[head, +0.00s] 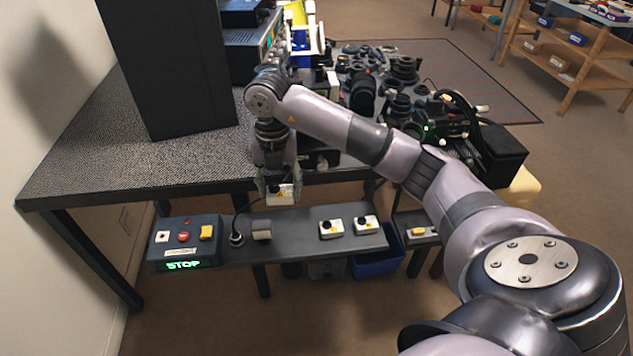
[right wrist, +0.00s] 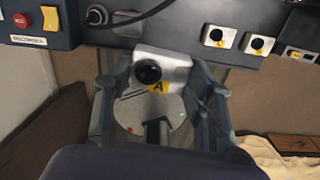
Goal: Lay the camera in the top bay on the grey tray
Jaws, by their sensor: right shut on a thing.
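My right gripper (head: 279,187) is shut on a small white camera (head: 283,196) with a black lens and a yellow label. In the right wrist view the camera (right wrist: 176,66) sits between the two fingers, its label reading A. The gripper holds it near the back edge of a narrow grey shelf, which may be the grey tray (head: 290,249). Two similar white cameras (head: 331,229) (head: 366,225) stand on the right part of this shelf. I cannot make out which place is the top bay. My left gripper is not in view.
A recorder box (head: 186,247) showing STOP stands at the shelf's left end. A small grey block (head: 262,230) and a cable socket (head: 237,239) are beside it. A blue bin (head: 378,264) is below.

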